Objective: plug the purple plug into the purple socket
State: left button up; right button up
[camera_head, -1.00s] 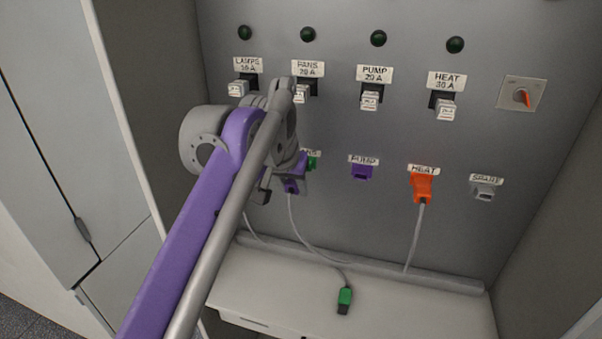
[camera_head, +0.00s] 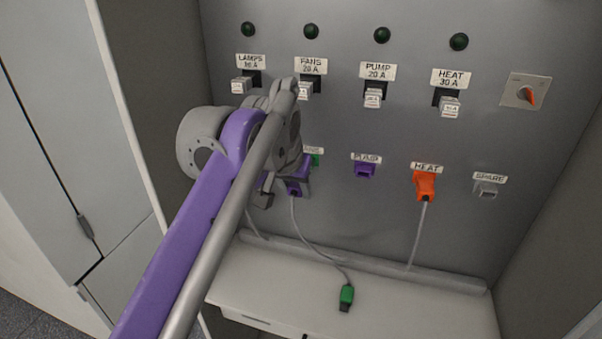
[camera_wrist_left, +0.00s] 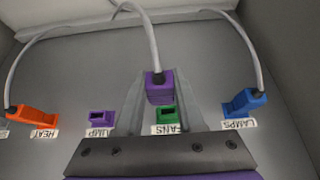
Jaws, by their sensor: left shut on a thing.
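My left gripper (camera_wrist_left: 160,103) is shut on the purple plug (camera_wrist_left: 159,88), with a finger on each side and a grey cable rising from the plug. In the head view the gripper (camera_head: 281,192) is partly behind my own arm, and the purple plug (camera_head: 295,190) shows below it. The purple socket (camera_head: 366,171), labelled PUMP, is empty on the panel, to the right of the plug. In the left wrist view the purple socket (camera_wrist_left: 101,117) is to the left of the plug, which appears just over the green socket. My right gripper is not in view.
The green FANS socket (camera_wrist_left: 167,114) is empty. A blue plug (camera_wrist_left: 246,101) sits at LAMPS and an orange plug (camera_head: 424,186) at HEAT. The SPARE socket (camera_head: 486,189) is empty. A loose green plug (camera_head: 346,296) lies on the ledge (camera_head: 420,308).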

pick_arm(q)
jog(key=s+d+p, duration=0.2)
jog(key=s+d, duration=0.5)
jog(key=d, duration=0.4)
jog(key=shift+w+d+p, duration=0.15)
jog(key=shift+w+d, duration=0.1)
jog(key=shift+w, duration=0.7)
jog(key=shift+w+d+p, duration=0.1)
jog(key=shift+w+d, duration=0.2)
jog(key=shift+w, duration=0.65)
jog(key=shift+w+d+p, duration=0.15)
jog(key=shift+w+d, duration=0.1)
jog(key=shift+w, duration=0.7)
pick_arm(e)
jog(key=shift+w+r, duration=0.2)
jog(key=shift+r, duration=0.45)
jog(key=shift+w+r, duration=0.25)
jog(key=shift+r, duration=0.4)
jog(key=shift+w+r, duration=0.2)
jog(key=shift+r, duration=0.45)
pick_arm(q)
jog(key=shift+r+p, duration=0.1)
jog(key=shift+p, duration=0.45)
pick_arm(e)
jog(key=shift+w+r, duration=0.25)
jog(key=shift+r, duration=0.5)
